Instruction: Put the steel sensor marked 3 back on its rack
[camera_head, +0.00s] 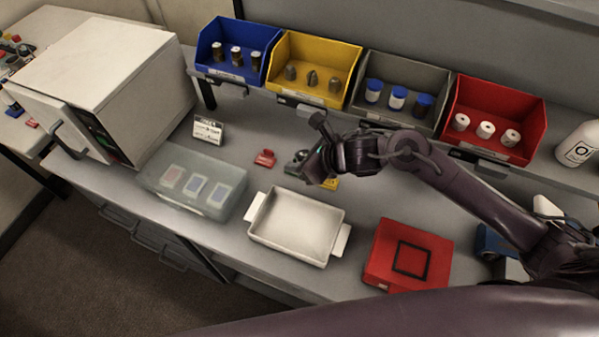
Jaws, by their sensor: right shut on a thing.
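My right gripper (314,168) hangs over the back middle of the bench, just behind the white tray. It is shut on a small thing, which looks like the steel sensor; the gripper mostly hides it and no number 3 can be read. Small coloured holders sit around it: a red one (265,158) to its left and a yellow one (331,183) partly behind the fingers. A small grey-green piece (299,157) shows beside the fingers. I cannot tell which of these is the sensor's rack. My left gripper is out of view.
Blue (230,73), yellow (288,85), grey (372,117) and red (470,142) bins stand on the back shelf. A white tray (262,242), a translucent box (150,188), a red case (378,275), a small sign (208,130) and a white oven (85,62) occupy the bench.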

